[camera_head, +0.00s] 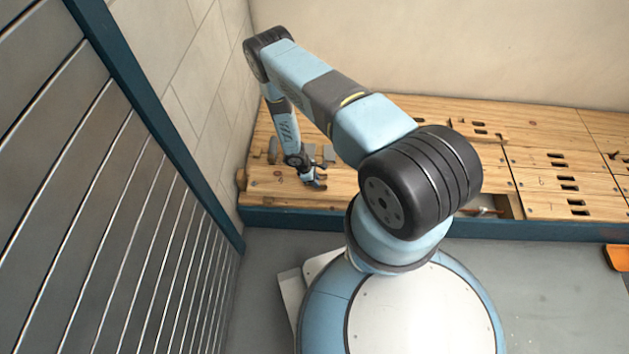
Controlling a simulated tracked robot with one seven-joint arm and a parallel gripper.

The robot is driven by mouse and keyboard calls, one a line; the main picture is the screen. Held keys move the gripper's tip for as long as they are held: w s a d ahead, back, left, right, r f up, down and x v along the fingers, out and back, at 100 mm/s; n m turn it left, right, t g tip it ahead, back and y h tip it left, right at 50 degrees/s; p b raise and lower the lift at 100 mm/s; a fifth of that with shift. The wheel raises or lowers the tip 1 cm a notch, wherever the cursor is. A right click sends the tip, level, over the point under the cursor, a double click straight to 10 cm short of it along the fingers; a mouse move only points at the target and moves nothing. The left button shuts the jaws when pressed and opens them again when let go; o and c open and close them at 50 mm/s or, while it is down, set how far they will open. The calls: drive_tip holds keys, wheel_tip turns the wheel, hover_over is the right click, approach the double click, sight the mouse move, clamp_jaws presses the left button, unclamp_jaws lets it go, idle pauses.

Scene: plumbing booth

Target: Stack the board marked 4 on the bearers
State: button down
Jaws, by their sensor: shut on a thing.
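My gripper (317,182) points down at the left part of the wooden deck, close to its front edge. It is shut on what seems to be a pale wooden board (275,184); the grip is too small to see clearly. I cannot read a 4 on any board. Two short dark wooden ends, one at the deck's left edge (241,179) and one farther back (272,150), may be the bearers. My arm hides part of the middle of the deck.
Slotted boards (570,155) cover the right of the deck. An open gap (490,205) at the front shows a copper-coloured pipe. A slatted metal shutter (110,200) stands left, with a block wall behind. An orange object (618,256) lies at the right edge.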

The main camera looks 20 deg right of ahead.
drive_tip(key=shift+f, duration=1.55)
idle(0.6)
drive_tip(key=c, duration=0.9)
unclamp_jaws()
drive_tip(key=v, duration=1.3)
drive_tip(key=shift+a+r, duration=0.15)
drive_tip(key=shift+r, duration=0.15)
